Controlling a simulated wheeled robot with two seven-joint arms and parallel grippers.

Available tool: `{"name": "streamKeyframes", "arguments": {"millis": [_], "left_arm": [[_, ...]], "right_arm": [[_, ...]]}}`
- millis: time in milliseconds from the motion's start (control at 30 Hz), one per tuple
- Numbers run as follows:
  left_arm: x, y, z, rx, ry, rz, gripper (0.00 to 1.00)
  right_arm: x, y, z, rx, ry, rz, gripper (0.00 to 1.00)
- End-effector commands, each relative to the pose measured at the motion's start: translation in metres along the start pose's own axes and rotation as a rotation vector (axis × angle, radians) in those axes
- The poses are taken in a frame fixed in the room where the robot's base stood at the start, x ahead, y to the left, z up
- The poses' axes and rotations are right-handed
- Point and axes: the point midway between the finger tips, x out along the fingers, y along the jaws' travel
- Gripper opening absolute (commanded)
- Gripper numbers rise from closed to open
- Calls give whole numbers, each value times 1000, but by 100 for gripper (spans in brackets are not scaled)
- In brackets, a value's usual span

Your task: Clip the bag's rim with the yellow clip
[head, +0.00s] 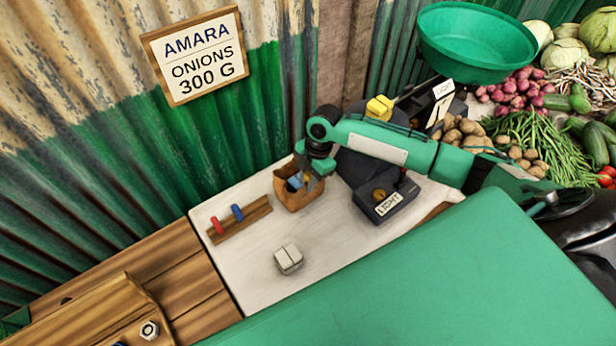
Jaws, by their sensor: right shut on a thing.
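The brown bag (298,198) stands upright on the pale tabletop, its mouth facing up. My right gripper (311,178) reaches in from the right and is at the bag's rim, pointing down. It is shut on a small yellowish thing (307,177), which looks like the yellow clip and is mostly hidden by the fingers. I cannot tell whether the clip is on the rim or only beside it. A bluish item (293,183) shows at the bag's mouth. My left gripper is not in view.
A wooden rack (240,220) holds a red clip (217,225) and a blue clip (237,212). A pale block (288,260) lies in front. A yellow block (379,108) and vegetables are behind my arm.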

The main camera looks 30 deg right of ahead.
Motion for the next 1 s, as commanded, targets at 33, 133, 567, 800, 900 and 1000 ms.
{"name": "streamKeyframes", "arguments": {"millis": [33, 133, 567, 800, 900, 1000], "left_arm": [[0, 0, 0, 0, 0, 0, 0], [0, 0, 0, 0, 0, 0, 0], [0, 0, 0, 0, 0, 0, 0], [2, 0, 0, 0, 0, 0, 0], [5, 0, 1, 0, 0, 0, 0], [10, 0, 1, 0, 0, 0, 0]], "right_arm": [[1, 0, 0, 0, 0, 0, 2], [1, 0, 0, 0, 0, 0, 2], [1, 0, 0, 0, -1, 0, 48], [-6, 0, 1, 1, -2, 1, 48], [-20, 1, 2, 0, -2, 5, 48], [-40, 1, 2, -1, -3, 5, 48]]}}
